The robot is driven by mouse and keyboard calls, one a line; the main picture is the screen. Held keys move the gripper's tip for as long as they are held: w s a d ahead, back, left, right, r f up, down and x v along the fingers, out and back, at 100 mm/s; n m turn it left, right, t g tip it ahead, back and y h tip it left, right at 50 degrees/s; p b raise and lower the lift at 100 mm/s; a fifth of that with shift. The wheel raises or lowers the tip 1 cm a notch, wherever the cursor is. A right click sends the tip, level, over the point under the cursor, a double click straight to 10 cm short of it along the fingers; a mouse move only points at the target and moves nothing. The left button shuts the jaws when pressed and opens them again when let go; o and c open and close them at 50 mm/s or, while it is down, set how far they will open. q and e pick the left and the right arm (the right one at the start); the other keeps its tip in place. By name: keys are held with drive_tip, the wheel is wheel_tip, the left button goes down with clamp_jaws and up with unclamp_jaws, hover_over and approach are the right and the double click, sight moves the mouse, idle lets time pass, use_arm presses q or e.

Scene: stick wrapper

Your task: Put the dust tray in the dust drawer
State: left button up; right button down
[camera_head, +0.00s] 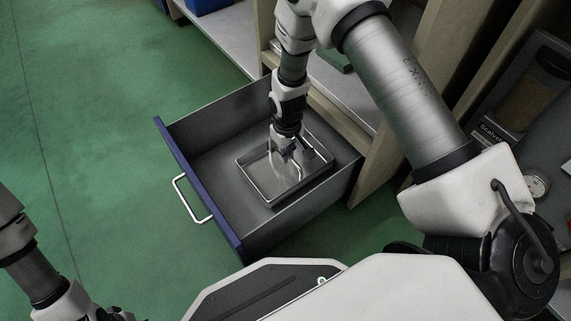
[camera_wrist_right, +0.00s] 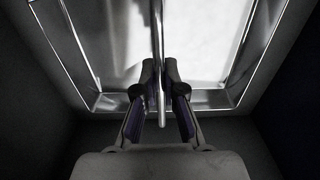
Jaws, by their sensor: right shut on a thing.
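The dust tray (camera_head: 252,175) is a shallow, shiny metal rectangle. It is inside the open dust drawer (camera_head: 205,153), which is dark grey with a blue front and a white handle. My right gripper (camera_head: 290,152) reaches down into the drawer, shut on the tray's handle bar. In the right wrist view, the fingertips (camera_wrist_right: 159,75) close on the thin bar, with the tray's rim (camera_wrist_right: 75,50) around it. I cannot tell whether the tray's underside touches the drawer floor. My left gripper (camera_head: 105,315) shows only in part at the bottom left edge; its fingers are cut off.
The drawer is pulled out from a wooden cabinet (camera_head: 372,165) on the right. A pale shelf (camera_head: 225,45) with a blue bin (camera_head: 208,5) is at the top. The green floor (camera_head: 90,90) on the left is clear.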

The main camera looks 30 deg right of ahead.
sight(286, 169)
wheel_tip(286, 169, down, 3)
drive_tip(key=shift+f+b, duration=0.1)
drive_tip(key=shift+b, duration=0.65)
drive_tip(key=shift+r, duration=0.2)
drive_tip(key=shift+f, duration=0.15)
drive_tip(key=c, duration=1.3)
unclamp_jaws()
wheel_tip(286, 169, up, 12)
drive_tip(key=p, duration=0.8)
drive_tip(key=shift+r, duration=0.25)
drive_tip(key=shift+f, duration=0.1)
